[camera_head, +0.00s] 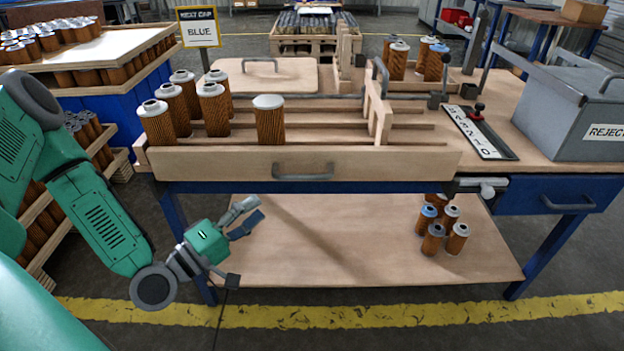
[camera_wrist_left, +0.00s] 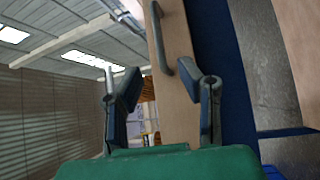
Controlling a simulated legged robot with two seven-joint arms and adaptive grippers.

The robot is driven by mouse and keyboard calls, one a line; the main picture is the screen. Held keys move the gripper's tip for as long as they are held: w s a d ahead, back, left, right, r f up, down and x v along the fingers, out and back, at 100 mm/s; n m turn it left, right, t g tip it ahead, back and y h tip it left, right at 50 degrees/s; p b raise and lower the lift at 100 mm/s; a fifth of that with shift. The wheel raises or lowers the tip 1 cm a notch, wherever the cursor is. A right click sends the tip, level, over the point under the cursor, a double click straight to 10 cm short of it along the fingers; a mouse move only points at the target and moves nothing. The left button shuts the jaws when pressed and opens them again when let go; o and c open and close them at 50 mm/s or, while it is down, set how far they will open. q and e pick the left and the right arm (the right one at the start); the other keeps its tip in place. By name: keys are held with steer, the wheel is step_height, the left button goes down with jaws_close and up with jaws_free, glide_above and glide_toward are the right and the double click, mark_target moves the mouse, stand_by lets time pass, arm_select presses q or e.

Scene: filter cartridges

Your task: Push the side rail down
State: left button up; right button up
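The side rail (camera_head: 240,165) is a long pale wooden board along the front edge of the workbench, standing upright with a grey handle (camera_head: 302,170) on its face. It also shows in the left wrist view (camera_wrist_left: 178,112), running vertically there, with its handle (camera_wrist_left: 190,80) near the top. My left gripper (camera_head: 241,250) is open and empty, below and in front of the rail's left half, apart from it. In the left wrist view its two fingers (camera_wrist_left: 165,90) are spread wide. My right gripper is not in view.
Several brown filter cartridges (camera_head: 270,122) stand behind the rail on the left. A wooden divider (camera_head: 379,105) crosses the slats. A grey reject box (camera_head: 560,110) stands at right. A lower shelf (camera_head: 330,250) holds several cartridges (camera_head: 433,238); its left side is clear.

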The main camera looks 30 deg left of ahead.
mark_target(301, 177)
arm_select(q)
steer(key=b+x, duration=0.1)
steer(key=x, duration=1)
steer(key=shift+w+f+b, duration=0.1)
steer(key=shift+w+b, duration=0.05)
steer(key=shift+b, duration=0.25)
steer(key=shift+w+d, duration=0.3)
steer(key=shift+w, duration=0.35)
